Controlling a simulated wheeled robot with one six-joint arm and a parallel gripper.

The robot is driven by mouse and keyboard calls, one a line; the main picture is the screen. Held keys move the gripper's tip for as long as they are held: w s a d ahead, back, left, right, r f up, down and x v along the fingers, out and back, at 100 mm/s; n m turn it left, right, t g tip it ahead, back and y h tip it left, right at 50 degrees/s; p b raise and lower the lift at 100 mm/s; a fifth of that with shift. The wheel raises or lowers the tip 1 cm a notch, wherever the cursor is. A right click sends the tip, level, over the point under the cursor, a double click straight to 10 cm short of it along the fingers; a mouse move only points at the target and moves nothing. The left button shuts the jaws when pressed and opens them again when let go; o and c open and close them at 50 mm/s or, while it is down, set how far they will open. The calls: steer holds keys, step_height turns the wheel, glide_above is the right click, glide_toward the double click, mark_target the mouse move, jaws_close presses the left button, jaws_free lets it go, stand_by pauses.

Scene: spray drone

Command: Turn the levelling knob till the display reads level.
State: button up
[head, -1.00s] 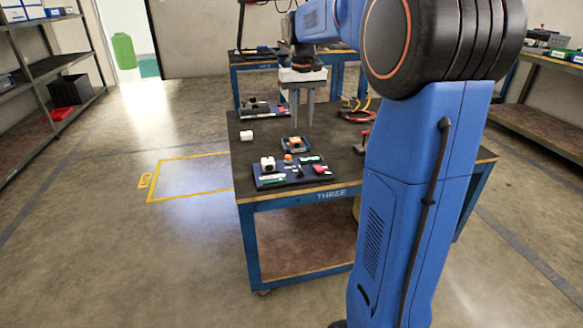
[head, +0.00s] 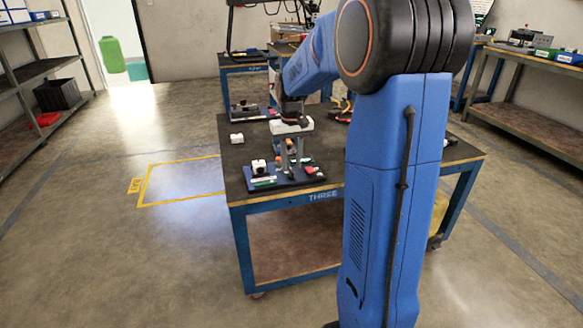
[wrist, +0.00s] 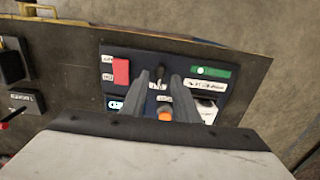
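My gripper (head: 292,165) points down over the dark panel (head: 290,184) on the table. Its two fingers stand apart, and the gripper also shows in the wrist view (wrist: 159,78). A small black upright part (wrist: 160,76) on the panel shows between the fingertips; I cannot tell whether it is the levelling knob or whether they touch it. An orange knob-like part (wrist: 165,116) shows lower between the fingers, partly hidden by my gripper's body. A small cyan-lit strip (wrist: 116,104) may be the display; its reading is too small to tell.
The panel also carries a red block (wrist: 121,71), a green-marked strip (wrist: 212,72) and a white block (head: 259,167). A loose white block (head: 237,138) sits on the table (head: 236,158) at left. Other equipment stands behind; open floor lies left.

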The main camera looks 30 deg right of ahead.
steer(key=shift+f, duration=1.15)
steer(key=shift+c, duration=0.7)
jaws_close()
steer(key=shift+m, duration=2.8)
